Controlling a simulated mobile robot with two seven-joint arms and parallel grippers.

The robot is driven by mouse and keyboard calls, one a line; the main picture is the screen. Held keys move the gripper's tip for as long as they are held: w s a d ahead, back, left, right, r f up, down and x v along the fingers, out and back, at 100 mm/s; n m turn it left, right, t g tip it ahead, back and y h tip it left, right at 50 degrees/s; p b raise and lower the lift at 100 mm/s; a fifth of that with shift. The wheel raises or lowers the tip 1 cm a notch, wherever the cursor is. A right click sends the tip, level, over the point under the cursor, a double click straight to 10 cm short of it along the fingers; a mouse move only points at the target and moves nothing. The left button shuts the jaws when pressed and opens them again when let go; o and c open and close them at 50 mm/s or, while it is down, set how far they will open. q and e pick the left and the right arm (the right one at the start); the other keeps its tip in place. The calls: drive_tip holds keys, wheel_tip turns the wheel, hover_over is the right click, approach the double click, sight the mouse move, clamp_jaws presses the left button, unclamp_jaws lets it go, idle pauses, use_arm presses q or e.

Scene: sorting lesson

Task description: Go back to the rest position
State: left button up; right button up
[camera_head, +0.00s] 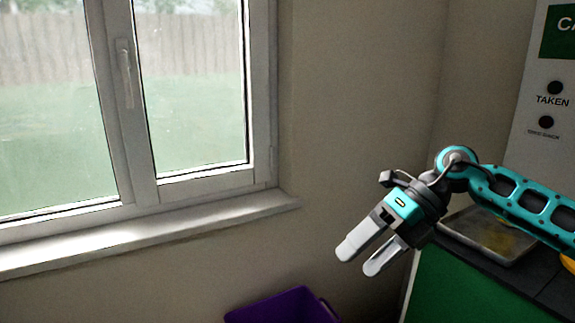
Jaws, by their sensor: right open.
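My right gripper (358,256) shows in the head view, on a teal and dark arm that comes in from the right. Its two pale fingers are apart and point down and to the left. Nothing is between them. It hangs in the air in front of the bare wall, left of the dark worktop. My left gripper is not in view.
A purple bin (283,307) stands low at the bottom edge. A metal tray (490,238) lies on the dark worktop above a green cabinet (455,290). A yellow thing (568,262) is cut off at the right. A window (130,100) with a sill (150,232) fills the left.

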drive_tip(key=s+a+f+m+t+y, duration=0.25)
drive_tip(key=a+m+t+y, duration=0.25)
drive_tip(key=a+m+y, duration=0.7)
drive_tip(key=d+f+m+t+h, duration=0.7)
drive_tip(key=f+m+t+h, duration=0.5)
drive_tip(key=m, duration=0.6)
drive_tip(key=s+d+f+m+g+h, duration=0.2)
drive_tip(key=s+d+f+m+h, duration=0.1)
drive_tip(key=s+f, duration=0.4)
drive_tip(key=s+d+f+m+g+h, duration=0.2)
drive_tip(key=s+d+f+m+h, duration=0.2)
drive_tip(key=f, duration=0.7)
drive_tip(key=s+d+m, duration=0.2)
drive_tip(key=s, duration=0.2)
drive_tip(key=shift+d, duration=0.3)
